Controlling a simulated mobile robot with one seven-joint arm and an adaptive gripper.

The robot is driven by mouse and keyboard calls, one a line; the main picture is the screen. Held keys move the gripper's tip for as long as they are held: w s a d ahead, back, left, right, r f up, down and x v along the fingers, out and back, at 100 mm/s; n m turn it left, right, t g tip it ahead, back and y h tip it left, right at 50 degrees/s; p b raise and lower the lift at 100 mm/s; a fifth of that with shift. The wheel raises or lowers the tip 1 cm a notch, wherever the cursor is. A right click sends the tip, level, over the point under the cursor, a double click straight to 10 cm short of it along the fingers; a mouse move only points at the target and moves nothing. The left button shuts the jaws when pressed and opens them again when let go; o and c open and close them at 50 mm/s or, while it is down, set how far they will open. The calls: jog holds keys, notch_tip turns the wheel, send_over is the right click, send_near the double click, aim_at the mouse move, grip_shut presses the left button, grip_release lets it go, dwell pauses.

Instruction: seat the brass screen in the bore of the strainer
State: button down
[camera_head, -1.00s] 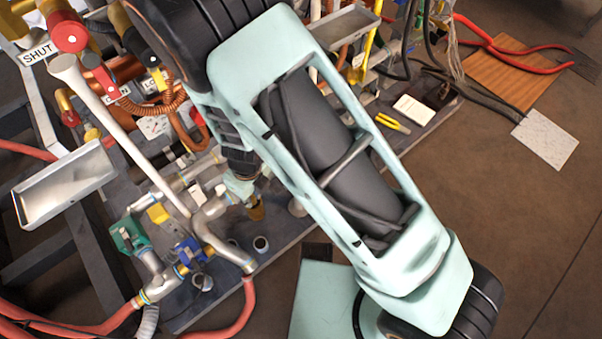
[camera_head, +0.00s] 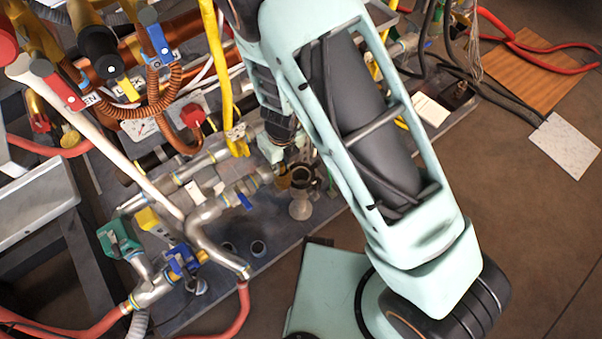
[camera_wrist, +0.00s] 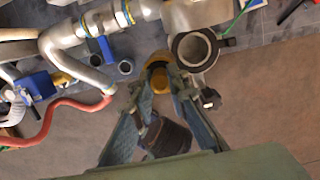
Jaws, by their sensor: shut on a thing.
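The brass screen (camera_wrist: 157,78) is a small yellow-brass piece held between the fingertips of my gripper (camera_wrist: 160,88) in the wrist view. The fingers hide part of it. It also shows in the head view (camera_head: 283,180), brownish and below my gripper (camera_head: 287,158). The strainer (camera_wrist: 214,46) is a grey metal body with a round, dark open bore, just right of and beyond the screen in the wrist view. In the head view the strainer (camera_head: 302,181) stands just right of the screen. The screen is outside the bore; the exact gap cannot be told.
Grey pipes (camera_head: 205,235) with a blue-handled valve (camera_head: 183,260) lie left of the strainer. A red hose (camera_head: 240,310) runs below them. Yellow hoses (camera_head: 214,70) and copper coils hang behind. Small dark cups (camera_head: 258,247) stand on the grey board.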

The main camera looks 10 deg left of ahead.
jog(key=w+d+f+b, duration=0.1)
jog(key=w+d+b, duration=0.1)
jog(key=w+d, duration=0.3)
jog(key=shift+w+a+f+b, duration=0.15)
jog(key=shift+f+b, duration=1.2)
jog(key=shift+f, duration=1.4)
jog(key=shift+a+f+b, duration=0.2)
jog(key=shift+f+b, duration=1.15)
jog(key=shift+f, duration=1.4)
jog(key=shift+f, duration=0.2)
jog(key=c, duration=1.9)
grip_release()
jog(key=shift+r, duration=0.15)
jog(key=r+p, duration=0.2)
jog(key=r, duration=0.2)
jog(key=r+p, duration=0.2)
jog(key=r, duration=0.2)
jog(key=s+d+r+p, duration=0.1)
jog(key=r+p, duration=0.1)
jog(key=r, duration=0.2)
jog(key=shift+d, duration=0.1)
